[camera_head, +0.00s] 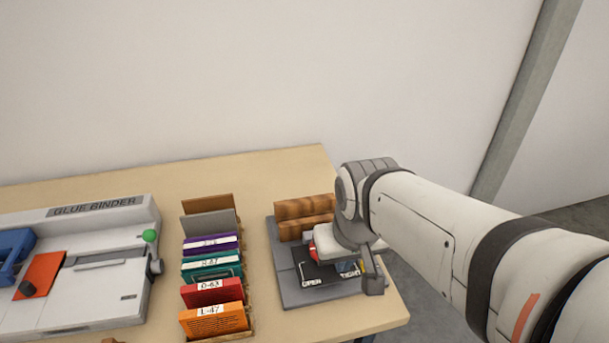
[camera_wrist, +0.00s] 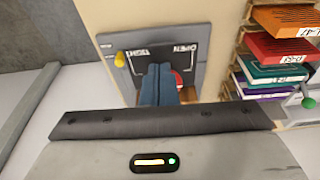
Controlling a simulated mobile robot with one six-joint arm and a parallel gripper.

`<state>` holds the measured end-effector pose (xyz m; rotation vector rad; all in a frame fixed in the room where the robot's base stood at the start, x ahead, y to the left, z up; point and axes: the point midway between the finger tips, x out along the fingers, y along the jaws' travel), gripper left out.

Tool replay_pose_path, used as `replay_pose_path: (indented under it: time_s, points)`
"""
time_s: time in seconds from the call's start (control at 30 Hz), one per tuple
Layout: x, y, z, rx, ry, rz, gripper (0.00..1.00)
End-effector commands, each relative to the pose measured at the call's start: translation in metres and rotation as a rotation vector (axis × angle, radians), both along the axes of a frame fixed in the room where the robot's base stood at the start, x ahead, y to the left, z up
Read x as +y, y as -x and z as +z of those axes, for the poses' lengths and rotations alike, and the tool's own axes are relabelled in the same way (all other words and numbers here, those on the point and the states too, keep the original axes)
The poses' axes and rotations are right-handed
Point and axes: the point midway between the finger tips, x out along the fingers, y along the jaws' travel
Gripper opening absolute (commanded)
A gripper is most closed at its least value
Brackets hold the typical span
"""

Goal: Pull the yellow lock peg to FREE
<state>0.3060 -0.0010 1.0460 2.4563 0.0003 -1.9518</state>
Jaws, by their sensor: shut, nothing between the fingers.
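The yellow lock peg (camera_wrist: 119,60) stands at one edge of a grey device (camera_head: 287,280) in the wrist view. It lies left of my gripper (camera_wrist: 160,68), beside the TIGHT label, and is apart from the fingers. My gripper's blue fingers are shut and empty over the device's dark panel (camera_wrist: 187,58), between the TIGHT and OPEN labels. A red part (camera_wrist: 179,79) shows just right of the fingers, partly hidden by them. In the head view my wrist covers much of the panel, and I cannot make out the peg clearly there. No FREE label is readable.
Wooden blocks (camera_head: 304,209) stand at the device's back. A rack of labelled, coloured books (camera_head: 212,292) is to its left, and a glue binder (camera_head: 100,262) is further left. The table's right edge (camera_head: 391,300) is close to the device. A wall is behind.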

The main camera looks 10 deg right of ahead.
Motion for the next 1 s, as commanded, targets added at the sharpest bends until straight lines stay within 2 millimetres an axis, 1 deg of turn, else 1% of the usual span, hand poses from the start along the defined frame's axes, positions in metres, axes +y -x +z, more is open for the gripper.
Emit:
replay_pose_path:
  time_s: [0.43,0.57,0.63,0.67,0.73,0.87,1.0]
  points:
    - [0.0,0.0,0.001,0.0,0.0,-0.002,0.0]
    - [-0.005,-0.01,0.006,0.027,-0.007,-0.034,0.0]
    - [0.001,-0.022,0.01,0.061,-0.015,-0.08,0.0]
    - [-0.001,-0.029,0.012,0.078,-0.019,-0.101,0.0]
    - [-0.011,-0.046,0.016,0.129,-0.034,-0.162,0.0]
    - [-0.038,-0.083,0.017,0.233,-0.07,-0.293,0.0]
    - [-0.074,-0.119,0.008,0.342,-0.114,-0.434,0.0]
